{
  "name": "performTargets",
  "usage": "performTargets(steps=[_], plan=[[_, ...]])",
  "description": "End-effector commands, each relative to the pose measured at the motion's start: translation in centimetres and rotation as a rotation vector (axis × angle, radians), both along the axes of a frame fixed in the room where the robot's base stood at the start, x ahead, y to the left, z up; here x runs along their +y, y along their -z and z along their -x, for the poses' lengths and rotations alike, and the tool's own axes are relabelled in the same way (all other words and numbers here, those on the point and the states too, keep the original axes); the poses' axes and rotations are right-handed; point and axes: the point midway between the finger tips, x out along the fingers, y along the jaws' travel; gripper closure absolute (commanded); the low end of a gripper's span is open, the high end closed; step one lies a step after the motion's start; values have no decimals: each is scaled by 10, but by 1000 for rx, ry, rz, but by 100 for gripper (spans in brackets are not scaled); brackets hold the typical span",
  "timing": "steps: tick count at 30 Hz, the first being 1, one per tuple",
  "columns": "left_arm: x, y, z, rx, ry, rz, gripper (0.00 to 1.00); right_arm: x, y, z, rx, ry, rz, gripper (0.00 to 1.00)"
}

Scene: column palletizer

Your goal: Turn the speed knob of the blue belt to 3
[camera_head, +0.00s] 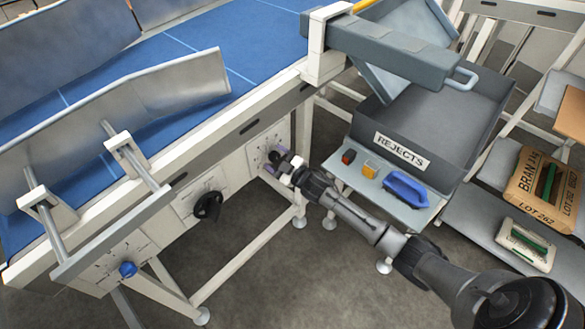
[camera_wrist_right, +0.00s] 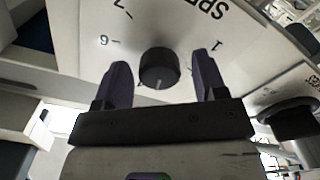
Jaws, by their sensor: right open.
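The blue belt (camera_head: 185,45) runs across the upper left of the head view. A dial panel (camera_head: 257,147) is on its side frame, with a small dark knob (camera_head: 275,157). In the right wrist view the round black knob (camera_wrist_right: 159,68) sits on a white dial marked "SPE…", with a 1 on the right and other digits on the left. A pale mark shows at its lower rim. My right gripper (camera_wrist_right: 160,84) is open, its two purple fingers on either side of the knob with gaps visible. It also shows at the panel in the head view (camera_head: 274,165). My left gripper is out of view.
A black rotary handle (camera_head: 207,206) and a blue knob (camera_head: 127,268) are on panels farther left. The grey REJECTS bin (camera_head: 455,115) stands right, above a shelf (camera_head: 395,205) with small blocks and a blue object. A bran bag (camera_head: 543,190) lies at the far right.

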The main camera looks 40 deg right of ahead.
Motion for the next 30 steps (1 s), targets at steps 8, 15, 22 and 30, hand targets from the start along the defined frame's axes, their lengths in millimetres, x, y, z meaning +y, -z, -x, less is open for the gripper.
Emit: performTargets(steps=[8, 15, 22, 30], plan=[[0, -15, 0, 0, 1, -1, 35, -2, -1, 51, 4, 0, -1, 35], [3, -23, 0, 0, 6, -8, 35, -4, -1, 93, 3, 0, 0, 35], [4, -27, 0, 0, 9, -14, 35, -5, 0, 119, 2, 1, -1, 35], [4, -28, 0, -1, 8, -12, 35, -5, 0, 128, 1, 1, 0, 35]])
